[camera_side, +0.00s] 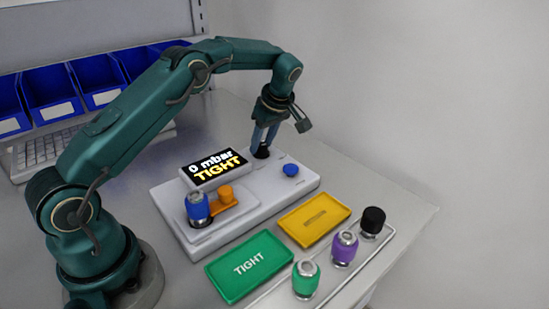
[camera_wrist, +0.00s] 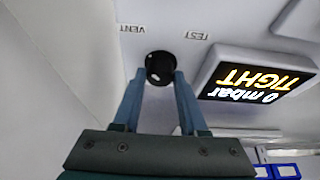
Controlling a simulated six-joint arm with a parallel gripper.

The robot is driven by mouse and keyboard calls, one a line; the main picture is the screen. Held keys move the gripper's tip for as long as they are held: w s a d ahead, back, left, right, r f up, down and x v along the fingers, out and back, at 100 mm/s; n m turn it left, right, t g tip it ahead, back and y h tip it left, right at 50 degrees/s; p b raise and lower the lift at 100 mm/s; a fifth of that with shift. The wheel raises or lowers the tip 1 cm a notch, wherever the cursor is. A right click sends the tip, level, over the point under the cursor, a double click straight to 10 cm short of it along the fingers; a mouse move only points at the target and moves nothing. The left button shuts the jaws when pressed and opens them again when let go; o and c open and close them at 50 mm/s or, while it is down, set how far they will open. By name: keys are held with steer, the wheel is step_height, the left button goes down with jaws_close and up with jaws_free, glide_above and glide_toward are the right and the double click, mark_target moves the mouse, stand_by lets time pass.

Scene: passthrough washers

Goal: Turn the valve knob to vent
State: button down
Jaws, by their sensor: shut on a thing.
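The black valve knob (camera_wrist: 160,68) sits on the light grey test unit (camera_side: 178,222), between the printed words VENT and TEST in the wrist view. A white mark shows on the knob's face, but I cannot tell which word it points to. In the side view the knob (camera_side: 262,153) is partly hidden under my gripper (camera_side: 263,142). My gripper points down and is shut on the knob, with one blue-grey finger on each side, as the wrist view (camera_wrist: 160,80) also shows. The display (camera_side: 216,168) reads "0 mbar TIGHT".
A blue button (camera_side: 291,170) is right of the knob. A blue fitting (camera_side: 197,206) and an orange part (camera_side: 226,194) stand at the unit's front left. A green TIGHT tray (camera_side: 249,267), a yellow tray (camera_side: 314,219) and a rack with green, purple (camera_side: 344,249) and black fittings lie in front.

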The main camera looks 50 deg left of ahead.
stand_by(0.3)
steer(key=shift+c, duration=2.2)
jaws_free()
steer(key=shift+v, duration=2.6)
steer(key=shift+d, duration=0.1)
